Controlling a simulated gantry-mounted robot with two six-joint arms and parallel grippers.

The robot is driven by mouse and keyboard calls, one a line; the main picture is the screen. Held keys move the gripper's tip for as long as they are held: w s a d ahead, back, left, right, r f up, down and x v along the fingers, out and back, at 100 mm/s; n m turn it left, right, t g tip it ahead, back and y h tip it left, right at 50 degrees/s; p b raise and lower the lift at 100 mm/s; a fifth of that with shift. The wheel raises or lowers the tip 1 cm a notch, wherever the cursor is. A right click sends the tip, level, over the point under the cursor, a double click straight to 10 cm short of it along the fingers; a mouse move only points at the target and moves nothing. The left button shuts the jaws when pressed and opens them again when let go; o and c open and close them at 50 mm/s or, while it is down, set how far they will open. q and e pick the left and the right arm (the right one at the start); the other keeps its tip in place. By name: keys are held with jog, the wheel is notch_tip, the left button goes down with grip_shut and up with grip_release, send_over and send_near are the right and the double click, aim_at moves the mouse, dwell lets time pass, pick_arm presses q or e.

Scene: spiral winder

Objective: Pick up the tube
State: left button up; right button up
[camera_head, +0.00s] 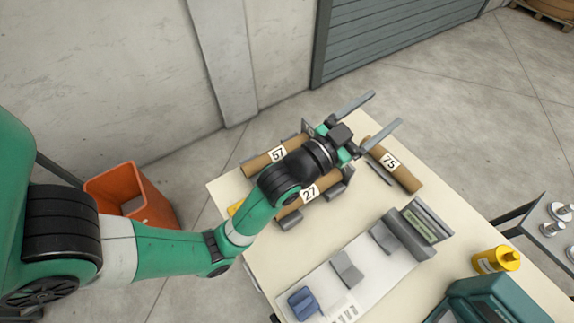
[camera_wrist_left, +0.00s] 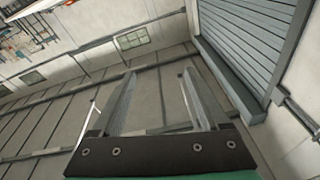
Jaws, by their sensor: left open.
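Several brown cardboard tubes lie on the cream table (camera_head: 225,190). The tube labelled 57 (camera_head: 262,163) and the tube labelled 27 (camera_head: 325,188) lie in dark cradles, partly covered by my left arm. The tube labelled 75 (camera_head: 402,176) lies to their right near the far edge. My left gripper (camera_head: 378,110) is above the far side of the table, its two long grey fingers spread and empty. In the left wrist view the gripper (camera_wrist_left: 155,90) is open with nothing between its fingers; only wall, ceiling and shutter show behind. My right gripper is not visible.
A measuring device with a display (camera_head: 420,228) and a long white base stands on the table, with a blue block (camera_head: 302,302) at its near end. A yellow bottle (camera_head: 495,260) and a teal machine (camera_head: 490,302) are at lower right. An orange bin (camera_head: 125,190) stands left of the table.

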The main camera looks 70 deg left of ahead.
pick_arm(q)
jog(key=s+a+f+g+p, duration=0.2)
jog(key=s+f, duration=0.4)
jog(key=f, duration=0.3)
jog(key=s+a+f+m+g+y+p, duration=0.1)
jog(key=s+f+g+p, duration=0.2)
jog(key=s+f, duration=0.4)
jog(key=s+a+f+g+p, duration=0.2)
jog(key=s+f+g, duration=0.2)
jog(key=s+f, duration=0.3)
jog(key=shift+a+f+g+p, duration=0.15)
jog(key=shift+a+f+p, duration=0.05)
jog(key=shift+f, duration=0.85)
jog(key=shift+a+f+g+p, duration=0.15)
jog(key=shift+f+p, duration=0.05)
jog(key=shift+f, duration=0.85)
jog(key=shift+s+f, duration=0.2)
jog(key=b+x, duration=0.1)
jog(key=x, duration=0.5)
jog(key=shift+w+a, duration=0.25)
jog(key=b+x, duration=0.1)
jog(key=x, duration=0.4)
jog(key=shift+s+a+f+b, duration=0.1)
jog(key=shift+a+b, duration=0.15)
jog(key=shift+b, duration=0.1)
jog(key=c, duration=1.2)
jog(key=shift+o, duration=0.2)
